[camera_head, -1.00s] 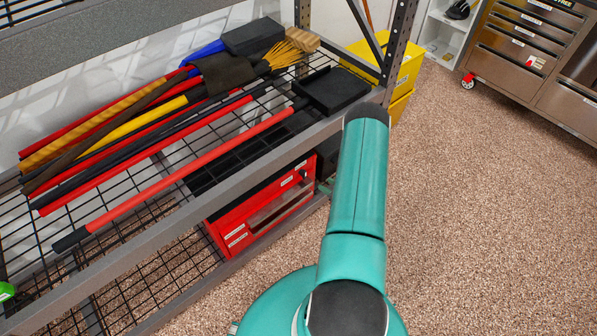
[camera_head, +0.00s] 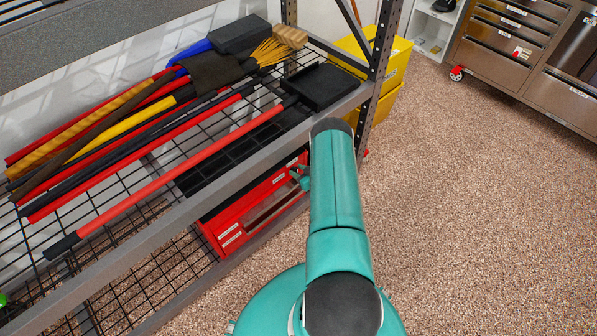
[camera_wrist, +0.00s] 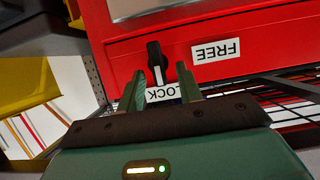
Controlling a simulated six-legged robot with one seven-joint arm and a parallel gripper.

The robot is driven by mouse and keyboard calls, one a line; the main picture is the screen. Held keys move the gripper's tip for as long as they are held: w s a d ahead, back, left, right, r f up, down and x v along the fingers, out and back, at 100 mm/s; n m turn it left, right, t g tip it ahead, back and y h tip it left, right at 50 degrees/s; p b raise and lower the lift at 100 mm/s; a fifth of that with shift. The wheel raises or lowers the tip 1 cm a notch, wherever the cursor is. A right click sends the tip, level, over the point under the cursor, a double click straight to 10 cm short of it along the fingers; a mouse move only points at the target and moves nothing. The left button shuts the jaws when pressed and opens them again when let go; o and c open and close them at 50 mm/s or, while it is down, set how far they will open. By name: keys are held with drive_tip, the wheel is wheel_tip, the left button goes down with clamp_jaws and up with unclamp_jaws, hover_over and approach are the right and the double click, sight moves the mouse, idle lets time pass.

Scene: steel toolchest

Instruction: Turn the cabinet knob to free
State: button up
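The red cabinet (camera_head: 228,222) sits on the rack's lower wire shelf in the head view. Its red front (camera_wrist: 125,55) fills the top of the wrist view. A black knob (camera_wrist: 154,52) with a white stripe stands on that front. The stripe points down the picture towards the LOCK label (camera_wrist: 160,95), which is partly covered by my fingers. The FREE label (camera_wrist: 215,50) is right of the knob, upside down. My gripper (camera_wrist: 160,72) is open, its green fingers apart on either side of the knob's lower part; contact cannot be told. In the head view my arm hides the knob.
Long-handled tools and a broom (camera_head: 275,48) lie on the wire shelf above the cabinet. The rack's grey front beam (camera_head: 190,205) and upright post (camera_head: 378,70) are close to my arm. Yellow bins (camera_head: 385,65) stand behind. The speckled floor at right is clear.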

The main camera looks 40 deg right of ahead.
drive_tip(key=c, duration=0.7)
drive_tip(key=shift+c, duration=0.2)
drive_tip(key=n+h, duration=0.1)
drive_tip(key=a+n+h, duration=0.1)
drive_tip(key=n, duration=0.1)
drive_tip(key=shift+f, duration=0.15)
drive_tip(key=n+h, duration=0.2)
drive_tip(key=n, duration=0.1)
drive_tip(key=shift+a+f+t, duration=0.2)
drive_tip(key=shift+a+t, duration=0.1)
drive_tip(key=shift+t, duration=0.1)
drive_tip(key=n+h, duration=0.1)
drive_tip(key=n, duration=0.1)
drive_tip(key=n+t+h, duration=0.1)
drive_tip(key=n, duration=0.1)
drive_tip(key=shift+a+f+n, duration=0.2)
drive_tip(key=shift+f+n, duration=0.1)
drive_tip(key=shift+f, duration=0.1)
drive_tip(key=shift+f+n+t+h, duration=0.2)
drive_tip(key=shift+n+t+h, duration=0.35)
drive_tip(key=shift+n, duration=0.85)
